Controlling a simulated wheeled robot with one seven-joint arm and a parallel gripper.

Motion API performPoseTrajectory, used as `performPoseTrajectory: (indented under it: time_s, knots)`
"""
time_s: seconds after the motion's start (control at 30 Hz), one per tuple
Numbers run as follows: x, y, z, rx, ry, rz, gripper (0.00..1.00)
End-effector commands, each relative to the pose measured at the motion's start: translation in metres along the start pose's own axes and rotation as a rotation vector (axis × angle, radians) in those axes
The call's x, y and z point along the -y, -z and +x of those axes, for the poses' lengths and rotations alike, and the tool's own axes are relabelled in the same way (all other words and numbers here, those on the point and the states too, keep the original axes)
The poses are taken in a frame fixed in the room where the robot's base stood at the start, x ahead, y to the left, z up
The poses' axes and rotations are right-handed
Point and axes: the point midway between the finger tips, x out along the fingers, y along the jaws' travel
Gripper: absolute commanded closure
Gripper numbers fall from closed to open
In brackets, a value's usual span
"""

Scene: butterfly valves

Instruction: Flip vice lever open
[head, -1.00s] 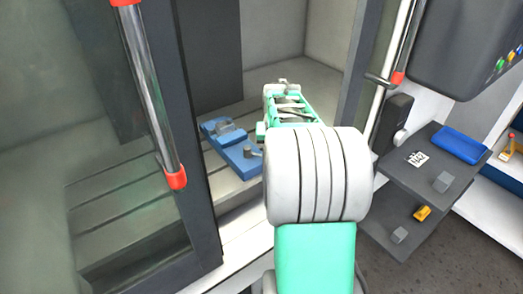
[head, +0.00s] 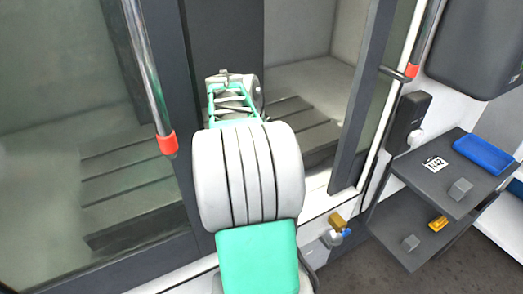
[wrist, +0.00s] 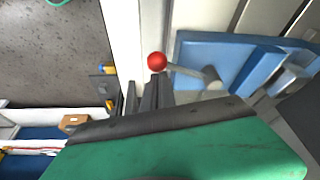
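The vice (wrist: 215,55) is a blue block in the right half of the wrist view. Its lever (wrist: 185,72) is a grey rod running left from a round pivot and ending in a red ball knob (wrist: 157,62). My gripper (wrist: 150,88) shows its dark fingers just below the knob in the picture. The fingertips look close to the knob and lever, but I cannot tell whether they touch. No grip on the lever shows, and the gap between the fingers is unclear. In the head view my arm hides the gripper and the vice.
A machine enclosure with a slatted bed (head: 300,125) surrounds the work area. Its left door with a red-ended handle (head: 168,145) and right frame (head: 365,120) flank my arm. Grey shelves (head: 445,185) with a blue tray (head: 484,155) stand at the right. A brass-and-blue valve (head: 338,225) sits low in front.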

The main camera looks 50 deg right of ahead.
Motion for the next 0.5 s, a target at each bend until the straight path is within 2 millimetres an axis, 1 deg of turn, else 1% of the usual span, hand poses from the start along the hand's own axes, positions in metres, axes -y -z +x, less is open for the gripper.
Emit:
performPoseTrajectory:
  time_s: [0.2, 0.5]
  knots:
    - [0.003, -0.0055, -0.0011, 0.002, 0.0, -0.002, 1.0]
    - [0.004, -0.0063, -0.0019, 0.001, 0.0, -0.002, 1.0]
